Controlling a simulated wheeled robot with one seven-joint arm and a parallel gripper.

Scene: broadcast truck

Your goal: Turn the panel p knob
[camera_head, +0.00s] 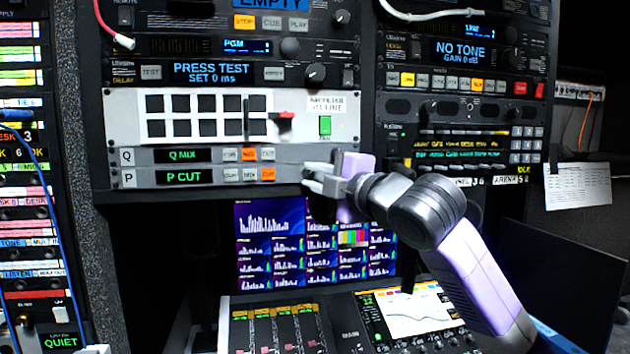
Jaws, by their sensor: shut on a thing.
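Panel P (130,176) is the lower strip of the grey rack unit, with a green "P CUT" display (183,176) and small buttons, one lit orange. My gripper (308,180) reaches in from the right, with its fingertips at the right end of this strip. Its jaws are shut on the panel P knob, which is mostly hidden by the fingers. I cannot make out the knob's pointer or angle. Panel Q (128,156), with a green "Q MIX" display, lies directly above.
Above are a red-handled lever (286,115) and a green-lit button (325,125). A monitor (270,240) with bar graphs sits below the rack. A fader console (275,328) and a tilted touchscreen (405,312) stand at the bottom. A second rack stands right.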

